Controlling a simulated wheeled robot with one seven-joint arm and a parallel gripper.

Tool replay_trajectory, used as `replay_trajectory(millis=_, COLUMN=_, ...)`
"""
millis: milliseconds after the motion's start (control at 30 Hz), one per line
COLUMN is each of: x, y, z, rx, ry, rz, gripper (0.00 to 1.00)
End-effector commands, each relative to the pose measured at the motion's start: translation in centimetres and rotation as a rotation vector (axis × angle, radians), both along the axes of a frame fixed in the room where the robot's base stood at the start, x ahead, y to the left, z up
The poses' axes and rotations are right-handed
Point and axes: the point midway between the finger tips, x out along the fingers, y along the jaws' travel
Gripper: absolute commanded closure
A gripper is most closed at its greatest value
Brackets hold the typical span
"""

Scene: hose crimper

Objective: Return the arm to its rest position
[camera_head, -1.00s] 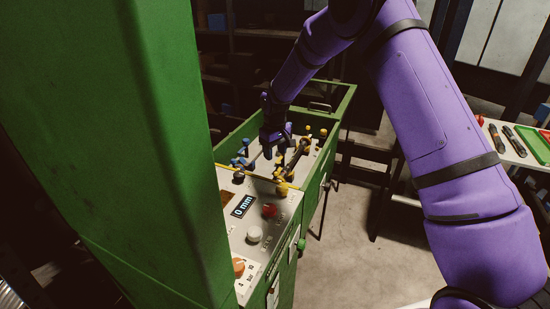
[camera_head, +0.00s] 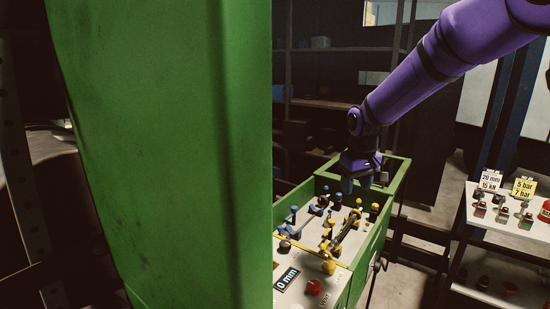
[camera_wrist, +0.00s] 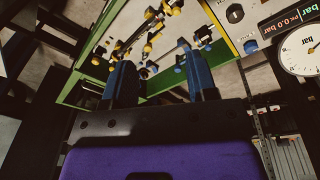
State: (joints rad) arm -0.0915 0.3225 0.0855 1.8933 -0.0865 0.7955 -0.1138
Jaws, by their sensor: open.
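My gripper (camera_head: 362,184) hangs at the end of my purple arm, above the far end of the green hose crimper (camera_head: 170,150). In the wrist view its two blue fingers (camera_wrist: 157,82) stand apart with nothing held between them. Beyond them is the crimper's panel (camera_wrist: 228,38) with yellow and blue fittings. In the head view the fittings and a dark hose piece (camera_head: 345,230) lie below and in front of my gripper, apart from it.
The crimper's tall green housing fills the left of the head view. A white shelf (camera_head: 500,224) with fittings and labels stands at right. A pressure gauge (camera_wrist: 300,50) shows in the wrist view.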

Motion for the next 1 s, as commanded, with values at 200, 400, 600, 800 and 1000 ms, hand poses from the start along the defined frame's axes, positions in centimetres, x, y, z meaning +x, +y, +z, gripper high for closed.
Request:
replay_trajectory(millis=200, x=-5.5, y=-2.1, z=5.8, rx=0.007, ry=-0.06, rz=-0.056, gripper=0.47)
replay_trajectory(millis=400, x=-10.9, y=-3.8, z=9.6, rx=0.016, ry=-0.109, rz=-0.107, gripper=0.47)
replay_trajectory(millis=600, x=-16.7, y=-5.3, z=12.3, rx=0.031, ry=-0.159, rz=-0.158, gripper=0.47)
replay_trajectory(millis=800, x=-22.5, y=-6.5, z=13.8, rx=0.05, ry=-0.207, rz=-0.208, gripper=0.47)
replay_trajectory(millis=1000, x=-28.2, y=-7.5, z=14.1, rx=0.074, ry=-0.255, rz=-0.257, gripper=0.47)
